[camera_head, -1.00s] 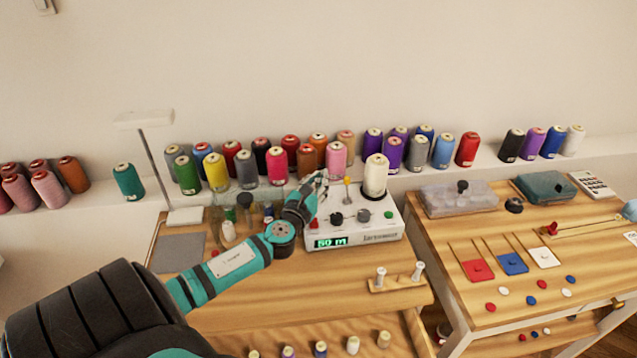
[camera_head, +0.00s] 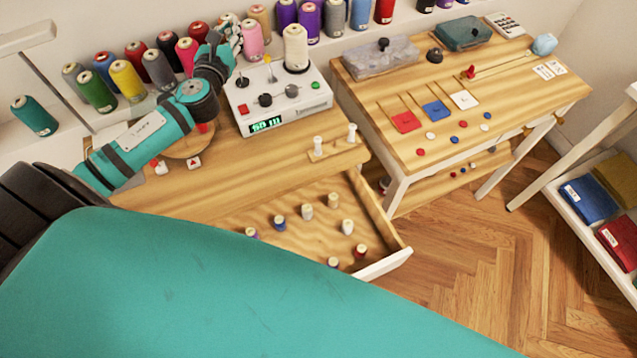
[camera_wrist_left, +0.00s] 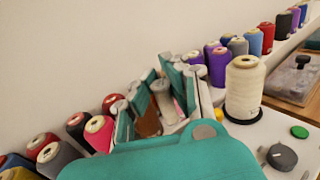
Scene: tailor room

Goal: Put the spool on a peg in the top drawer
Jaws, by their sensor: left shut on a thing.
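My left gripper (camera_head: 226,38) is over the back left of the white winding machine (camera_head: 275,100), in front of the large spools by the wall. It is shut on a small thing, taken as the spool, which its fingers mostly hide. The left wrist view shows the fingers (camera_wrist_left: 160,100) close together, with pink and brown between and behind them. The top drawer (camera_head: 385,264) is pulled open below the table. Several small spools, such as a pale one (camera_head: 307,212) and a red one (camera_head: 361,251), stand in it. My right gripper is not in view.
A large cream cone (camera_head: 296,48) stands on the machine, right of the gripper. A wooden holder (camera_head: 340,148) with two white bobbins sits at the table's front. My teal arm covers the foreground and part of the drawer. A second table (camera_head: 465,95) stands to the right.

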